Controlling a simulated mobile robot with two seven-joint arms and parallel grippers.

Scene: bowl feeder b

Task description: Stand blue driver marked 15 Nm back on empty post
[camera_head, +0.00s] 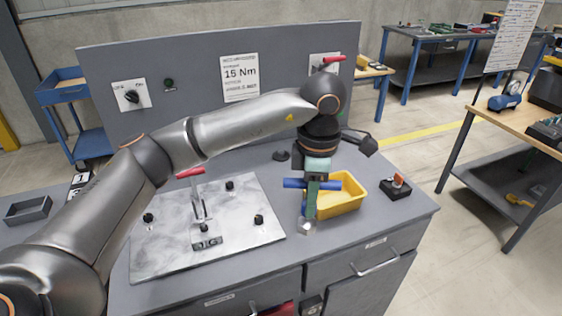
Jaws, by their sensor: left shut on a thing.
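My left gripper (311,200) points down above the front right part of the grey bench, in front of a yellow bin. It is shut on a blue driver (294,183), which lies roughly level across the fingers, with blue showing on both sides. Any marking on the driver is too small to read. A small pale block-like piece (306,228) shows just below the fingertips; I cannot tell whether it is a post. My right gripper is not in view.
The yellow bin (349,205) stands right behind the gripper. A metal plate (160,248) with a red-handled clamp (198,205) and several black knobs lies to the left. A back panel (190,70) bears a "15 Nm" sign (239,77). A red-topped switch box (396,187) is at right.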

